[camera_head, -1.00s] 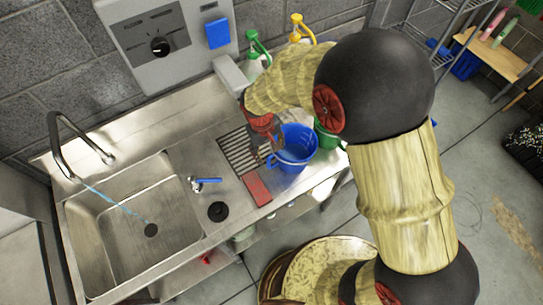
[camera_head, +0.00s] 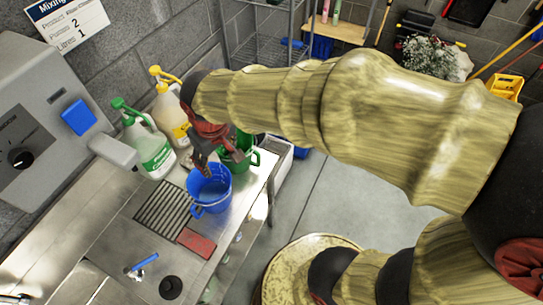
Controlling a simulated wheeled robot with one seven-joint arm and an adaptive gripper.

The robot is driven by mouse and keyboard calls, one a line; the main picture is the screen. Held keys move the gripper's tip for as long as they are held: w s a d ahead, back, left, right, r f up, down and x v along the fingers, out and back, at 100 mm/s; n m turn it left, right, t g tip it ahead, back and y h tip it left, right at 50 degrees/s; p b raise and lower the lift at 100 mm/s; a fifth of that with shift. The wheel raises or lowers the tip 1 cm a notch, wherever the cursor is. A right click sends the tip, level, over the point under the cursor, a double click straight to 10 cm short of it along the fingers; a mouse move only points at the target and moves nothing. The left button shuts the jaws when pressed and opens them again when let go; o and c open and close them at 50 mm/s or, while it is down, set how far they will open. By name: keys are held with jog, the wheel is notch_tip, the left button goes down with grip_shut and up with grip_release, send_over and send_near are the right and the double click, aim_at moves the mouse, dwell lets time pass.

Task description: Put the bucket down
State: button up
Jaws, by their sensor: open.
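The blue bucket (camera_head: 210,192) is upright and appears to stand on the steel counter (camera_head: 125,225), at its right end beside the drain grate. My gripper (camera_head: 216,158) is open at the bucket's far rim, close above it. One dark finger overlaps the rim in the picture; I cannot tell whether it touches. The bucket's inside is partly visible, and its far rim is partly hidden by the fingers.
A white jug with a green pump (camera_head: 155,155) and one with a yellow pump (camera_head: 168,108) stand along the wall. A red pad (camera_head: 196,243) and a blue-handled tap (camera_head: 145,262) are nearer. Open floor (camera_head: 325,205) lies to the right.

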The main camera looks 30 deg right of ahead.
jog(key=s+d+r+m+t, duration=0.2)
jog(key=s+d+r, duration=0.6)
jog(key=s, duration=0.4)
jog(key=shift+s+d+r+m+t, duration=0.2)
jog(key=shift+d+m+t, duration=0.2)
jog(key=shift+d+m, duration=0.2)
notch_tip(320, 180, down, 11)
jog(key=b, duration=1.1)
jog(key=shift+w, duration=0.1)
jog(key=shift+c, duration=0.5)
